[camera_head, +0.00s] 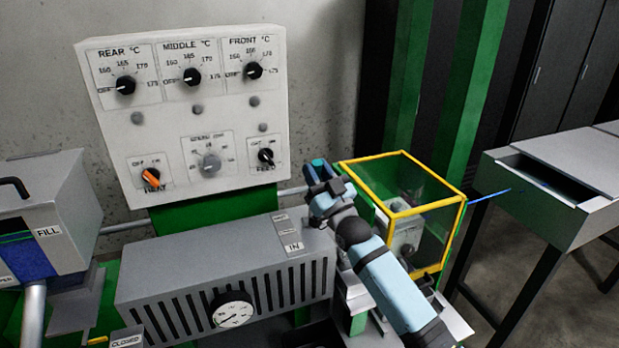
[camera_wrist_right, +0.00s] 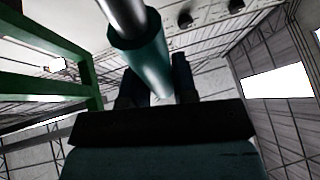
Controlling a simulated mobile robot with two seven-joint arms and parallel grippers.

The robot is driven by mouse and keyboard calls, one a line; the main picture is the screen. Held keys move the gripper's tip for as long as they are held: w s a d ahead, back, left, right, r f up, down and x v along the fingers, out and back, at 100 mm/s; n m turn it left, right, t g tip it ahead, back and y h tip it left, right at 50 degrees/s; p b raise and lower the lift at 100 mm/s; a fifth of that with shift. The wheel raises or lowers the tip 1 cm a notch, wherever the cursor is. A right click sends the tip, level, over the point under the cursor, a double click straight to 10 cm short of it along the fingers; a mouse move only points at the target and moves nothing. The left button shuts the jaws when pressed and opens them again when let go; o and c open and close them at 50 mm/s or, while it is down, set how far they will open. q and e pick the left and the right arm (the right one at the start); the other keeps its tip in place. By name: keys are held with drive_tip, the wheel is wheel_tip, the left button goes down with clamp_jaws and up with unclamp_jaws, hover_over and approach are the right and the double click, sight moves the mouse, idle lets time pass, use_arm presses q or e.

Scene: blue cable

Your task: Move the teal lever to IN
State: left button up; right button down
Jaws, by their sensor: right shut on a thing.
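The teal lever's grip (camera_wrist_right: 143,62) fills the upper middle of the right wrist view, on a bright metal rod. My right gripper (camera_wrist_right: 153,85) is shut on it, with a dark finger on either side. In the head view my right gripper (camera_head: 318,172) is at the right end of the grey vented box, and a bit of the teal grip (camera_head: 319,163) shows at its tip. The IN label (camera_head: 293,246) is on top of the box, left of my gripper. Another label above it is too small to read. The rest of the lever is hidden behind my gripper and arm.
A control panel (camera_head: 195,110) with knobs stands behind the box (camera_head: 220,275). A yellow-framed clear guard (camera_head: 425,210) is close to the right of my arm. A blue cable (camera_head: 490,195) runs to a grey trough (camera_head: 550,175) at the right.

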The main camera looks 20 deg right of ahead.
use_arm(q)
drive_tip(key=shift+n+g, duration=0.3)
drive_tip(key=shift+n, duration=0.1)
drive_tip(key=f+b, duration=0.1)
drive_tip(key=b, duration=0.1)
drive_tip(key=f+b, duration=0.4)
drive_tip(key=shift+w+d+f, duration=0.2)
drive_tip(key=shift+w+d, duration=0.15)
use_arm(e)
drive_tip(key=s+t+y, duration=0.1)
drive_tip(key=s+f+n+t, duration=0.1)
drive_tip(key=s, duration=0.1)
drive_tip(key=s+f+n+t+y, duration=0.1)
drive_tip(key=s, duration=0.1)
drive_tip(key=shift+f+y, duration=0.1)
drive_tip(key=shift+y, duration=0.5)
drive_tip(key=shift+f, duration=0.1)
drive_tip(key=c, duration=1.1)
unclamp_jaws()
drive_tip(key=shift+s, duration=0.1)
drive_tip(key=shift+o, duration=1)
drive_tip(key=shift+s+d, duration=0.1)
use_arm(q)
drive_tip(key=shift+a, duration=0.15)
